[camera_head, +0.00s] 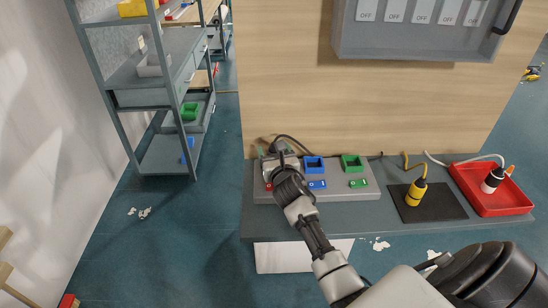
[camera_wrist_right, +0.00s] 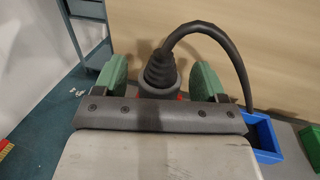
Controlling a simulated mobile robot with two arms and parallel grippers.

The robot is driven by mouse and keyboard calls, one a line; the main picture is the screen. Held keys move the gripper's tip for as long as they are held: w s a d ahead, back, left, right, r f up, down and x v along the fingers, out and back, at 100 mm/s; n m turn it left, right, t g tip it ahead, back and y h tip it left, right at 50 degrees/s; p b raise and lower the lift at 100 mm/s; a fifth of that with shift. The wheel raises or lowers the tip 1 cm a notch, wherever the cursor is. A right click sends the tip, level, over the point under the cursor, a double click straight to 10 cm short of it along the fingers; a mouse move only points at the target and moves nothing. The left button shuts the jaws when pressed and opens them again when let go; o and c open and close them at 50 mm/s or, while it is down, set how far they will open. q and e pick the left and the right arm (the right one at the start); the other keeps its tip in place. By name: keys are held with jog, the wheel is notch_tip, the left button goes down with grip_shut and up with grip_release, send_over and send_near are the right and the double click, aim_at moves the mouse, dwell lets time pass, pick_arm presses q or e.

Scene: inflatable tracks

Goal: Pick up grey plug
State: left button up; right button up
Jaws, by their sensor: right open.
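The grey plug (camera_wrist_right: 160,72) has a ribbed dark top and a thick dark cable that arches to the right in the right wrist view. A little red shows near its base, but the rest of the base is hidden behind my gripper. In the head view the plug is mostly hidden by my arm, at the left end of a grey socket panel (camera_head: 335,196). My right gripper (camera_wrist_right: 158,80) is open, with one green finger on each side of the plug. It also shows in the head view (camera_head: 280,163). My left gripper is not in view.
Blue (camera_head: 314,165) and green (camera_head: 352,166) sockets stand right of the plug. A yellow plug (camera_head: 416,192) rests on a black mat, and a black-and-white plug (camera_head: 492,180) in a red tray (camera_head: 523,207). A wooden board (camera_head: 390,105) rises behind. A shelf (camera_head: 170,158) stands left.

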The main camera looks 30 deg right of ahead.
jog(key=c, duration=1)
jog(key=shift+r, duration=0.15)
jog(key=shift+c, duration=0.2)
